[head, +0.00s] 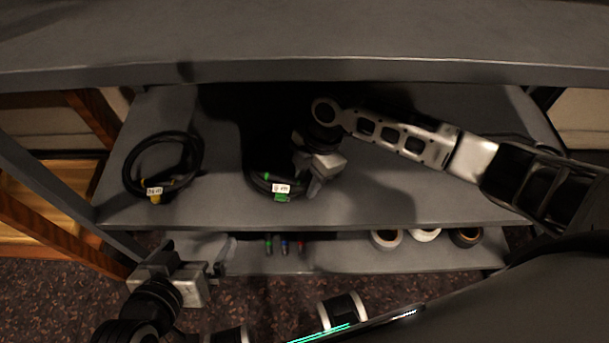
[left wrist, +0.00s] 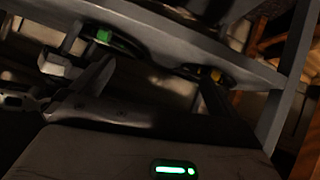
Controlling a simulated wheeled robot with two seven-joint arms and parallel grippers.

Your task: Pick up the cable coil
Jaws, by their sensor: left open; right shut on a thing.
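Two dark cable coils lie on the grey shelf (head: 230,210) in the head view. The coil at the left (head: 135,165) has a white label and a yellow tie. The coil nearer the middle (head: 258,183) has a white label and a green tie. My right gripper (head: 312,182) is at the right side of the green-tied coil and shut on it; the fingertips are partly hidden. My left gripper (head: 217,271) is open and empty, low in front of the shelf edge. The left wrist view shows the green tie (left wrist: 104,36) and the yellow tie (left wrist: 216,75).
A lower shelf (head: 345,262) holds several tape rolls (head: 386,238) and thin items with coloured ends (head: 284,245). A shelf post (head: 45,185) stands at the left. Shelf surface between the two coils is clear.

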